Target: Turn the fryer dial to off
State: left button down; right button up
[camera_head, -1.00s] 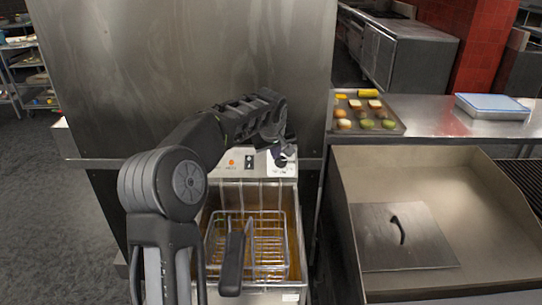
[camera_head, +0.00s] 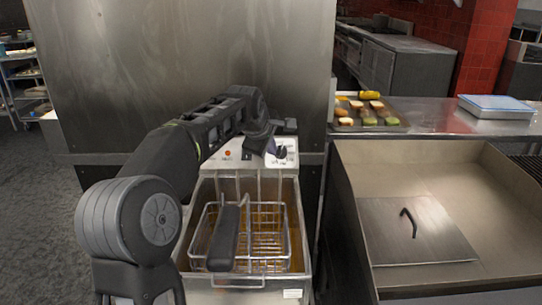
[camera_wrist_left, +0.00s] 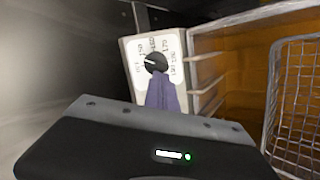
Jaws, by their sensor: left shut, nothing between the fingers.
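The fryer dial (camera_head: 281,153) is a black round knob on the white control panel at the back of the fryer (camera_head: 292,200). In the left wrist view the dial (camera_wrist_left: 156,62) has a white pointer mark toward the left, with printed numbers around it. My left gripper (camera_head: 272,148) is at the panel beside the dial; its fingers are shut and empty. In the wrist view the purple-grey fingertips (camera_wrist_left: 158,80) are right at the dial's near edge; I cannot tell whether they touch it. My right gripper is out of view.
A wire fry basket (camera_head: 265,245) with a black handle (camera_head: 225,240) sits in the fryer. A tall steel panel (camera_head: 190,65) stands behind. To the right are a steel basin with a lid (camera_head: 415,235), a food tray (camera_head: 370,122) and a blue-lidded container (camera_head: 496,106).

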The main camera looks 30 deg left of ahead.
pick_arm(q)
jog(key=n+b, duration=0.1)
jog(key=n, duration=0.1)
jog(key=n+b, duration=0.1)
jog(key=shift+s+d+f+t+b, duration=0.25)
jog(key=shift+f+t+b, duration=0.05)
jog(key=shift+f+b, duration=0.1)
jog(key=shift+d, duration=0.1)
dwell(0.5)
